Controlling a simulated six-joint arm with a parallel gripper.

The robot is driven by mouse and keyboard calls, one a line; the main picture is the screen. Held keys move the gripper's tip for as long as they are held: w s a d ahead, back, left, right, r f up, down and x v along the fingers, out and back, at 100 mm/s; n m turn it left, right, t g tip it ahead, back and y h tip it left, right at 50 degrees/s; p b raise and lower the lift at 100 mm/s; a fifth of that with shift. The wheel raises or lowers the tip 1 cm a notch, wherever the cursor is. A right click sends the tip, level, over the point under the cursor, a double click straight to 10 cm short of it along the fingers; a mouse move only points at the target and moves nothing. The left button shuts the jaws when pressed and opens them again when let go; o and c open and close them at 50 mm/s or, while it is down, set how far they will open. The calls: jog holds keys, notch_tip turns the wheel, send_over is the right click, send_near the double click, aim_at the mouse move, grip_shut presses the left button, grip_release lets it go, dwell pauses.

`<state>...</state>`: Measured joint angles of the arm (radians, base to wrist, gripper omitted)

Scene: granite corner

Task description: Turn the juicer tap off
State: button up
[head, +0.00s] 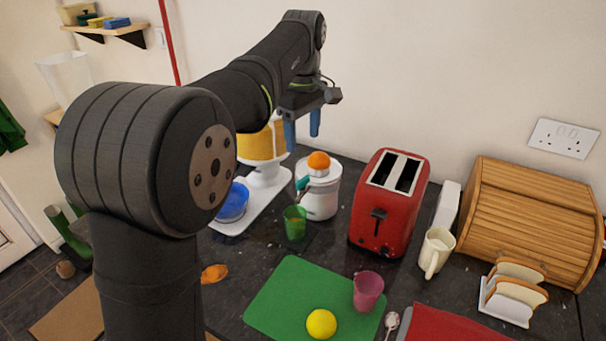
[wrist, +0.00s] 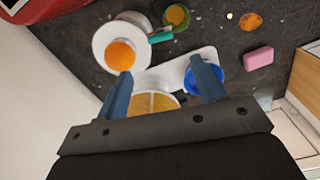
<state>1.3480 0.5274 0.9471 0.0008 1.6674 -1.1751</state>
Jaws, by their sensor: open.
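The white juicer (head: 318,197) stands on the dark worktop with an orange (head: 318,161) on top. Its teal tap (head: 302,184) sticks out on the left side, above a green glass (head: 295,222). In the wrist view the juicer (wrist: 103,38) is at the upper left and the teal tap (wrist: 160,36) points right toward the green glass (wrist: 176,18), which holds something orange. My gripper (head: 302,130) is open, its blue fingers pointing down above and behind the juicer. In the wrist view my gripper (wrist: 163,80) has nothing between its fingertips and is apart from the tap.
A yellow-and-white appliance (head: 262,150) with a blue bowl (head: 233,203) stands left of the juicer. A red toaster (head: 390,205) is close on the right. A green board (head: 300,300) with a lemon (head: 321,323) and pink cup (head: 367,291) lies in front. The wall is close behind.

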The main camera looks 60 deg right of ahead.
aim_at(303, 179)
notch_tip(303, 179, down, 11)
jog(key=shift+f, duration=0.2)
jog(key=c, duration=1)
